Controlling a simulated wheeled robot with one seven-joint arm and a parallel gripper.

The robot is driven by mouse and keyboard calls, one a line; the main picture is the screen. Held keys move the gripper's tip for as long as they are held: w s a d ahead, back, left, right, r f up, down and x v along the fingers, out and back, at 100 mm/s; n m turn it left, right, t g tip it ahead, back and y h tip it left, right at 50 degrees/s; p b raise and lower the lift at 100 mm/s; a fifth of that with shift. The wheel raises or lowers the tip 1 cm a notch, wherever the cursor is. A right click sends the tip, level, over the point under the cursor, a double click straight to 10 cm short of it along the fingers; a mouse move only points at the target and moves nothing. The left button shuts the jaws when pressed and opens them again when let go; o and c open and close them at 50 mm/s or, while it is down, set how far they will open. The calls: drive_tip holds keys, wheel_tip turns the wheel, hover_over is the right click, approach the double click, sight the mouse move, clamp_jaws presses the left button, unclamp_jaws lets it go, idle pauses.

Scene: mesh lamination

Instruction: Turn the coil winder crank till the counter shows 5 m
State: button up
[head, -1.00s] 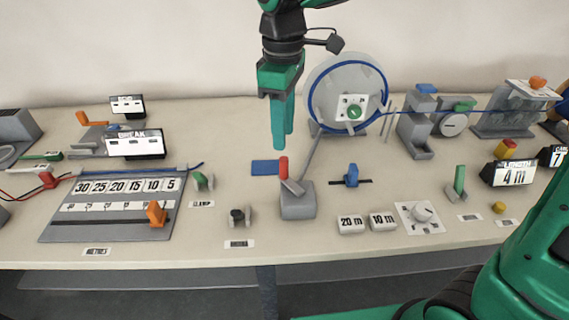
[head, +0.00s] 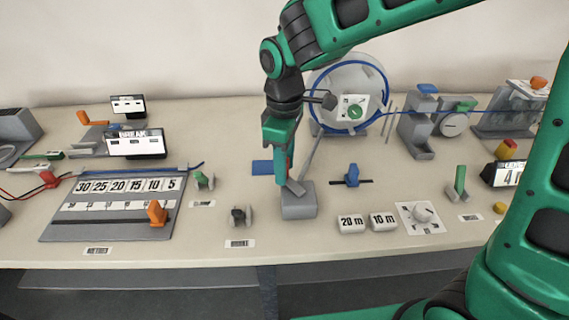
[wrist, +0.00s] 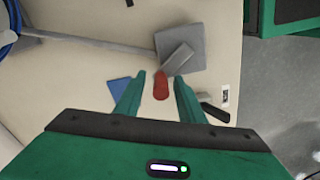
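The coil winder crank has a red handle (wrist: 161,86) on a grey arm (wrist: 176,60), which sits on a grey base block (head: 298,203). My gripper (head: 281,180) is lowered at the crank in the head view and covers most of the red handle. In the wrist view my gripper (wrist: 159,82) is open, with one green finger on each side of the red handle and gaps between. The winder's coil disc (head: 332,75) with a blue rim stands behind. The counter (head: 504,173) at the right is partly hidden by my arm; only a "4" shows.
Blocks marked 20 m (head: 351,223) and 10 m (head: 383,221) and a white knob plate (head: 420,217) lie to the right of the crank. A blue slider (head: 352,175) stands behind them. A small black clamp (head: 238,216) is to the left.

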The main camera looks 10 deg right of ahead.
clamp_jaws()
drive_tip(key=m, duration=0.1)
drive_tip(key=d+m, duration=0.1)
drive_tip(key=m, duration=0.1)
drive_tip(key=shift+w+d, duration=0.2)
drive_tip(key=shift+w, duration=0.1)
drive_tip(key=shift+w+d+m, duration=0.1)
drive_tip(key=shift+d+m, duration=0.35)
drive_tip(key=shift+m, duration=0.55)
drive_tip(key=shift+w+d+m, duration=0.1)
drive_tip(key=shift+d+m, duration=0.3)
drive_tip(key=shift+m, duration=0.6)
unclamp_jaws()
drive_tip(key=shift+s, duration=0.1)
